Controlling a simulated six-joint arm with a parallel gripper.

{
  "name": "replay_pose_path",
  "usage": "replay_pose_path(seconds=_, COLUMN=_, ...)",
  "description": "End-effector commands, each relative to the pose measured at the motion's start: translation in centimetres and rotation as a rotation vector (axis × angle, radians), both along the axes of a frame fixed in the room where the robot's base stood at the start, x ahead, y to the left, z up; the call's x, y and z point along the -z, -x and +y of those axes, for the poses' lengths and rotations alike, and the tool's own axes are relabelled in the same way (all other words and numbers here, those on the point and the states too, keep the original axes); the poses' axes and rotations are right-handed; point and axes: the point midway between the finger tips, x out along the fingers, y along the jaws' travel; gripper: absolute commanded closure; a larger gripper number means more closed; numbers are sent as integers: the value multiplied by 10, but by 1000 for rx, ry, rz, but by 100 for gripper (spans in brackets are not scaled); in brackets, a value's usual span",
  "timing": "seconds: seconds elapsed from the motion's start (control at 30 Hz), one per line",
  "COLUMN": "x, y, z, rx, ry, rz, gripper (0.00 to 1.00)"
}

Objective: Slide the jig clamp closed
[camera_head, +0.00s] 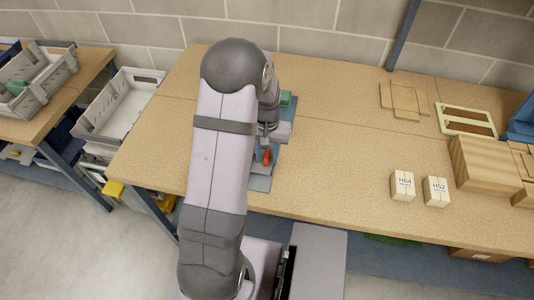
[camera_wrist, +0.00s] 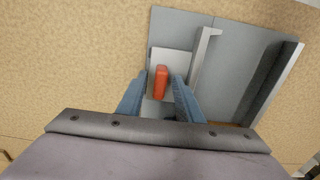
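The jig is a grey plate (camera_wrist: 235,75) with upright light-grey rails, lying on the table. Its clamp has a small red-orange handle (camera_wrist: 161,80) on a pale block (camera_wrist: 182,59), to the left of the inner rail in the wrist view. In the head view the handle (camera_head: 267,157) shows just right of my arm, above the plate's near end (camera_head: 260,183). My gripper (camera_wrist: 160,76) has its two blue fingers apart, one on each side of the handle, with gaps visible. Whether the tips reach down to handle height is unclear. My arm hides much of the jig in the head view.
Two small labelled boxes (camera_head: 402,186) (camera_head: 436,191) stand to the right. Farther right are a wooden box (camera_head: 484,165) and a pale frame (camera_head: 466,121). Flat cardboard (camera_head: 404,98) lies at the back. The table between jig and boxes is clear. A grey bin (camera_head: 118,104) sits left.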

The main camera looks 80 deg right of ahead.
Motion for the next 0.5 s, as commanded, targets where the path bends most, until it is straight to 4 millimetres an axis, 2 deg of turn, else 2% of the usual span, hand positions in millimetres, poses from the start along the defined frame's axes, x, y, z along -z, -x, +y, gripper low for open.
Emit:
replay_pose_path(seconds=0.03, x=0, y=0, z=0, rx=0, ry=0, rz=0, gripper=70)
replay_pose_path(seconds=0.17, x=0, y=0, z=0, rx=0, ry=0, rz=0, gripper=100)
replay_pose_path(seconds=0.37, x=0, y=-2, z=0, rx=-1, ry=0, rz=0, gripper=100)
replay_pose_path(seconds=0.5, x=0, y=-20, z=-1, rx=-5, ry=0, rz=0, gripper=100)
